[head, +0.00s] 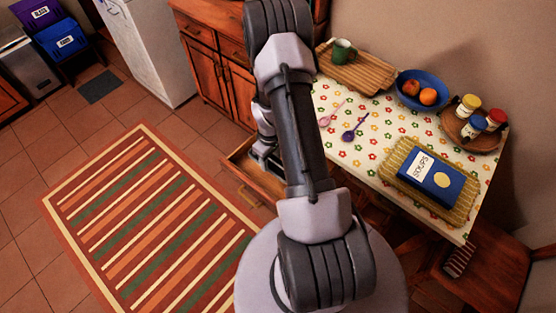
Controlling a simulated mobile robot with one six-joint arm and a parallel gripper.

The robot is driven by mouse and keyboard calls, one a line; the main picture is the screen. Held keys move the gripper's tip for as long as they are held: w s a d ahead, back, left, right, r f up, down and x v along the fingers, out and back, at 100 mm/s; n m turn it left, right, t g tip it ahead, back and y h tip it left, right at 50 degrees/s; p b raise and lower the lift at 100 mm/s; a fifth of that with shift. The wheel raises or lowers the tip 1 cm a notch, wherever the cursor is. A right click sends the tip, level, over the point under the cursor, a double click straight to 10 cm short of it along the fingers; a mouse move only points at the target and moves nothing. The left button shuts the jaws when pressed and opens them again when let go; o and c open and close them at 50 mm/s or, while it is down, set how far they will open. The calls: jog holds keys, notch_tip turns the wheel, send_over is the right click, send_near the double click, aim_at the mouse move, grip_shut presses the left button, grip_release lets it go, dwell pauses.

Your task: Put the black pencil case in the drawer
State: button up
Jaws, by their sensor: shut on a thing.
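My gripper (264,156) is partly in view left of my arm, low over the open drawer (250,195) under the table's left side. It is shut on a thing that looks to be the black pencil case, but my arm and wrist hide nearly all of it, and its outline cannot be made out. The drawer is pulled out toward the striped rug, with its wooden front and handle showing. Most of its inside is hidden behind my arm.
A chair (490,265) stands at lower right. The striped rug (150,215) is clear.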

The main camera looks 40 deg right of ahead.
notch_tip(320, 180, down, 9)
jog(key=b, duration=0.3)
jog(key=shift+f, duration=0.1)
jog(key=o, duration=1.4)
jog(key=shift+o, duration=0.2)
